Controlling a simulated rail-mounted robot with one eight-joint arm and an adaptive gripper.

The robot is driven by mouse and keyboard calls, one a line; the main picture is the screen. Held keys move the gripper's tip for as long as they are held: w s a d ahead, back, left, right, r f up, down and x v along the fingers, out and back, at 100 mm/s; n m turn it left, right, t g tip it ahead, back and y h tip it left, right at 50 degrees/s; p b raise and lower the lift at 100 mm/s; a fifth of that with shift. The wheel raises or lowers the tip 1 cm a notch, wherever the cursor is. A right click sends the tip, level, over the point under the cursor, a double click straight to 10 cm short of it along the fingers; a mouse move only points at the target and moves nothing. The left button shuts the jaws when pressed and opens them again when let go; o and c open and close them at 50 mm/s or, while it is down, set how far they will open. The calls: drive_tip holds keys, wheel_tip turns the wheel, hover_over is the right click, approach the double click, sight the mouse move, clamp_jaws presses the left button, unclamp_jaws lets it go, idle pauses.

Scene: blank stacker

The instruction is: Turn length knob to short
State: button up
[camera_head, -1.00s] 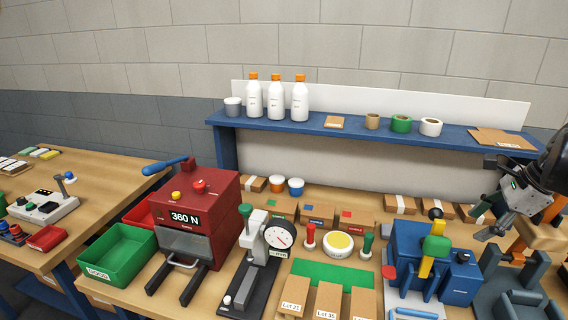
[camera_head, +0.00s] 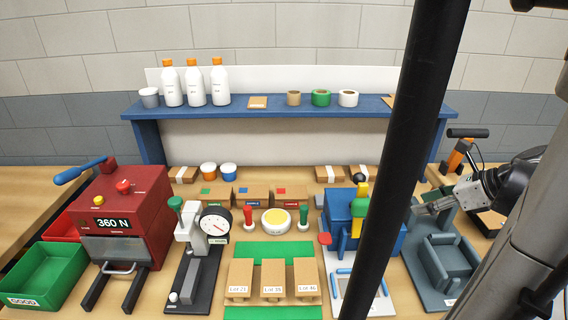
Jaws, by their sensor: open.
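No knob marked for length can be read in this view. A blue machine (camera_head: 341,208) with a yellow lever (camera_head: 356,226), a green block (camera_head: 361,203) and a black knob (camera_head: 362,178) on top stands right of centre. A black post hides its right part. My gripper (camera_head: 424,209) is open and empty, above the bench between the blue machine and a grey fixture (camera_head: 436,278). Its fingers point left, toward the blue machine, and seem apart from it.
A blue shelf (camera_head: 230,108) with bottles and tape rolls runs behind. An orange upright tool (camera_head: 457,157) stands behind my gripper.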

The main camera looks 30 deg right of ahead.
sight(391, 212)
drive_tip(key=x, duration=0.9)
drive_tip(key=shift+w+f, duration=0.25)
drive_tip(key=shift+w, duration=0.05)
drive_tip(key=shift+c, duration=0.5)
clamp_jaws()
drive_tip(key=shift+d+f+n+y+b, duration=0.1)
drive_tip(key=shift+f+n+y+b, duration=0.05)
drive_tip(key=shift+n+y+b, duration=0.55)
drive_tip(key=shift+n+g+y+b, duration=0.3)
drive_tip(key=shift+n+g+b, duration=0.1)
drive_tip(key=shift+n, duration=0.4)
